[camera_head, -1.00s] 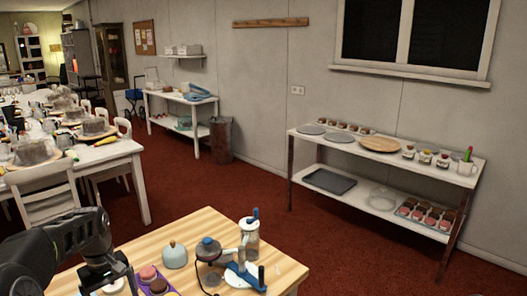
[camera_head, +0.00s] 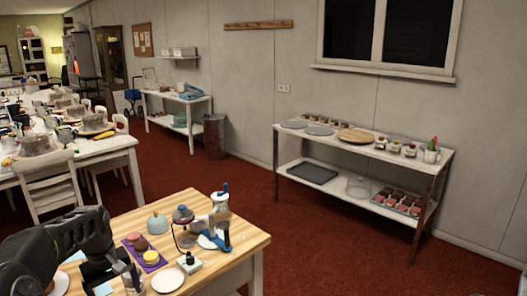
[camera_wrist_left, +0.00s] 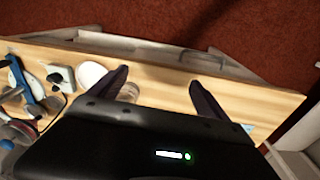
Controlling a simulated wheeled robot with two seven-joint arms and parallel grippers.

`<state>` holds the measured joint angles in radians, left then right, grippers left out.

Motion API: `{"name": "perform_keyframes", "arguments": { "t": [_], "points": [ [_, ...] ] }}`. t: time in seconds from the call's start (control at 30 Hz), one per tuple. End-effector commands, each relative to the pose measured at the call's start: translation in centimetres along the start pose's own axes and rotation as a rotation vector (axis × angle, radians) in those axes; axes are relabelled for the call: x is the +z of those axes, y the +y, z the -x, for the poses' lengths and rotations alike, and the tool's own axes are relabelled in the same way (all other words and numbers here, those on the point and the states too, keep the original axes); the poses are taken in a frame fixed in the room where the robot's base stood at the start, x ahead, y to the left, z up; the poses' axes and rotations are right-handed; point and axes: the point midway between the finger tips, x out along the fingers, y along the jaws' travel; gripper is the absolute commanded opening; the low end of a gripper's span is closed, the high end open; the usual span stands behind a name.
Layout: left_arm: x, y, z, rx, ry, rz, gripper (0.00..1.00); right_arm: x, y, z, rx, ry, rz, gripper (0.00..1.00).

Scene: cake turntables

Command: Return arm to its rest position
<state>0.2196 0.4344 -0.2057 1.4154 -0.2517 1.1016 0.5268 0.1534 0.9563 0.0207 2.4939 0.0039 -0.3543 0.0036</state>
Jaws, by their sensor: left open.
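My left arm comes in from the left in the head view. Its gripper (camera_head: 118,281) is low over the near left part of the wooden table (camera_head: 235,240). In the left wrist view the two dark fingers (camera_wrist_left: 158,80) are spread, with nothing held between them. A small clear jar (camera_wrist_left: 130,91) stands by one finger there. My right gripper does not show.
On the table are a purple tray (camera_head: 153,264) with several small cakes, a teal dome (camera_head: 158,223), a white plate (camera_head: 168,280) and a blue-and-white stand device (camera_head: 213,238). A shelf (camera_head: 350,182) with trays and cupcakes stands against the wall.

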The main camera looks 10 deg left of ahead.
Motion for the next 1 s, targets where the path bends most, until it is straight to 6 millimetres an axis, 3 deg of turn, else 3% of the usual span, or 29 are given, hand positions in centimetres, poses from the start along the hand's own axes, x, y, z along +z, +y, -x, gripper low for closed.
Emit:
{"name": "perform_keyframes", "arguments": {
  "t": [0.27, 0.33, 0.47, 0.57, 0.67, 0.77, 0.87, 1.0],
  "points": [
    [-1.3, 2.6, -2.0, 0.092, 0.102, -0.095, 0.88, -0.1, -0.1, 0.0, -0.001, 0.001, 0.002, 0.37],
    [-1.0, 3.8, -3.3, 0.121, 0.125, -0.133, 0.88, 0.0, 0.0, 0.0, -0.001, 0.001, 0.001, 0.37],
    [0.8, 6.3, -6.8, 0.178, 0.158, -0.217, 0.88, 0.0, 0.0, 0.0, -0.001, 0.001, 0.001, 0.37],
    [3.1, 8.3, -10.1, 0.222, 0.173, -0.283, 0.88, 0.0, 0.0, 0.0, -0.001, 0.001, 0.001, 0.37],
    [7.1, 10.2, -14.1, 0.266, 0.175, -0.356, 0.88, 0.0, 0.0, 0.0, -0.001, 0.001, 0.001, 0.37],
    [13.1, 11.6, -18.5, 0.311, 0.163, -0.435, 0.88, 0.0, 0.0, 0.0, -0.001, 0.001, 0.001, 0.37],
    [20.2, 11.8, -22.3, 0.343, 0.135, -0.503, 0.88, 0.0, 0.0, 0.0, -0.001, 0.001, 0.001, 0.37],
    [30.5, 10.0, -25.7, 0.362, 0.060, -0.578, 0.88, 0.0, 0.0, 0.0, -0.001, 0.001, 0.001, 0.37]
  ]
}}
